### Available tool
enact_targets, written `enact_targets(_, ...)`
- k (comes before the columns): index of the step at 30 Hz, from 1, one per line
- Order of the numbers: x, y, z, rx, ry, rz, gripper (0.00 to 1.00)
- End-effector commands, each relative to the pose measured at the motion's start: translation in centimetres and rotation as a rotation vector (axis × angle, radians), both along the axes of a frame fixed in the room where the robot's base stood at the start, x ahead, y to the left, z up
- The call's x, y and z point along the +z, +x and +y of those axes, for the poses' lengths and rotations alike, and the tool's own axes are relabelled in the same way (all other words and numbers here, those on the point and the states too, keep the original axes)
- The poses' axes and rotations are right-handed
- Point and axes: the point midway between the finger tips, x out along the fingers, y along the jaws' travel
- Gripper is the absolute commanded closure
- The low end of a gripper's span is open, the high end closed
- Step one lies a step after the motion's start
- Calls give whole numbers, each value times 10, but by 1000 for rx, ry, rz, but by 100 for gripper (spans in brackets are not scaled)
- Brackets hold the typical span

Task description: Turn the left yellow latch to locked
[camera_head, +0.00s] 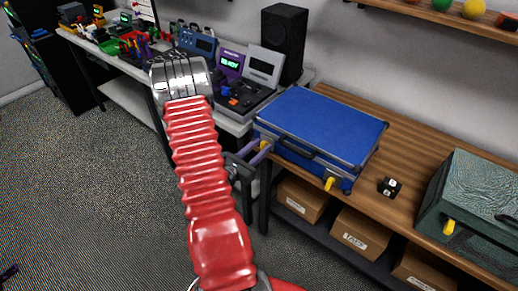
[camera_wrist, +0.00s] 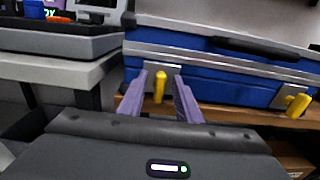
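A closed blue case (camera_head: 325,128) lies on the wooden bench, with two yellow latches on its front. The left latch (camera_wrist: 160,86) stands upright on its metal plate in the wrist view; it shows small in the head view (camera_head: 263,145). The right latch (camera_wrist: 298,105) is tilted in the wrist view; it also shows in the head view (camera_head: 329,184). My gripper (camera_wrist: 158,84) is open, its two purple fingers on either side of the left latch as seen. I cannot tell whether they touch it. In the head view my gripper (camera_head: 255,151) is at the case's front left corner.
The wooden bench (camera_head: 408,133) also carries a small black-and-white cube (camera_head: 389,187) and a green case (camera_head: 474,200) with a yellow latch. Cardboard boxes (camera_head: 362,232) stand on the shelf below. A grey table (camera_wrist: 60,66) with devices adjoins on the left.

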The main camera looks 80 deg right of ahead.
Motion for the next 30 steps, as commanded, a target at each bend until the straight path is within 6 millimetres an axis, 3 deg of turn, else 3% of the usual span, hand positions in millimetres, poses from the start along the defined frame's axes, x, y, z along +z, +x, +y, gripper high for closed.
enact_targets(3,0,0,0,0,0,0,69)
enact_targets(16,0,1,0,1,0,0,100)
enact_targets(30,0,1,1,4,-11,-27,100)
